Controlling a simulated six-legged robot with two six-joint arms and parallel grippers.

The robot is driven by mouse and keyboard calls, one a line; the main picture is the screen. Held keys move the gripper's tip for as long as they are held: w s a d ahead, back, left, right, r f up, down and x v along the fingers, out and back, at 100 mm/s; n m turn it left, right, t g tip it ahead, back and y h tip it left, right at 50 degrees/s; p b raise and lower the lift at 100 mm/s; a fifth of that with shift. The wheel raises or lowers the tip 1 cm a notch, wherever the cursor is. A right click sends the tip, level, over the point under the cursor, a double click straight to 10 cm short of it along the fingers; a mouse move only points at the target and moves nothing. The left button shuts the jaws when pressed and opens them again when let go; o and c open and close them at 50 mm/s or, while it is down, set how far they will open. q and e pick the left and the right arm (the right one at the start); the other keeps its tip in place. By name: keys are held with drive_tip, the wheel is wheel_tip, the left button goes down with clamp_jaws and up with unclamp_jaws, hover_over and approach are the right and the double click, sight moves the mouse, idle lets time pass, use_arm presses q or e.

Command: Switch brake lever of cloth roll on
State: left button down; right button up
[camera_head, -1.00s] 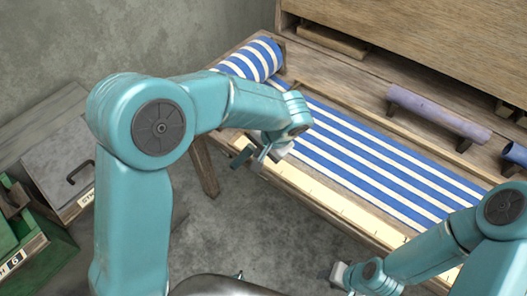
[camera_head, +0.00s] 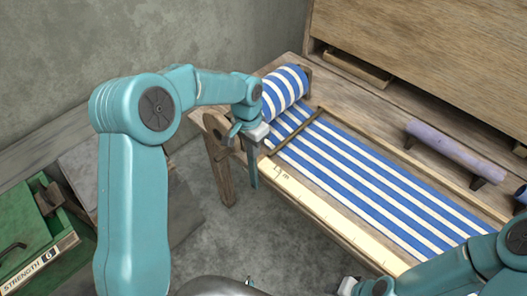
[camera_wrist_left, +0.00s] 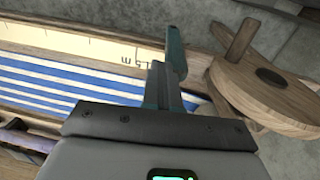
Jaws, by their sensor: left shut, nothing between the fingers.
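The blue-and-white striped cloth roll (camera_head: 285,90) sits at the loom's left end. Its cloth (camera_head: 370,175) runs down to the right. A wooden disc (camera_head: 216,127) is on the loom's left side, partly behind my left gripper. The left wrist view shows this disc (camera_wrist_left: 275,100) with a wooden peg or short lever (camera_wrist_left: 240,40) standing from it; I cannot tell whether this is the brake lever. My left gripper (camera_head: 253,180) is shut and empty, pointing down beside the loom's front left corner. In the wrist view its fingers (camera_wrist_left: 173,60) are left of the disc, apart from the peg.
A wooden bar (camera_head: 296,131) crosses the cloth. A pale ruler strip (camera_head: 325,210) runs along the front edge. A lilac roller (camera_head: 446,148) lies behind. A green box (camera_head: 25,235) marked "STRENGTH" stands at left. My right gripper (camera_head: 347,286) is at the bottom edge, mostly cut off.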

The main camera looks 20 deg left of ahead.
use_arm(q)
drive_tip(key=a, duration=0.2)
drive_tip(key=w+a, duration=0.1)
drive_tip(key=shift+f, duration=0.25)
drive_tip(key=shift+w+a+r, duration=0.15)
drive_tip(key=shift+w+a, duration=0.05)
drive_tip(key=shift+a, duration=0.2)
use_arm(e)
drive_tip(key=shift+w+a+f, duration=0.1)
drive_tip(key=shift+w+a, duration=0.05)
drive_tip(key=shift+a, duration=0.1)
use_arm(q)
drive_tip(key=shift+a, duration=0.1)
drive_tip(key=shift+r, duration=0.15)
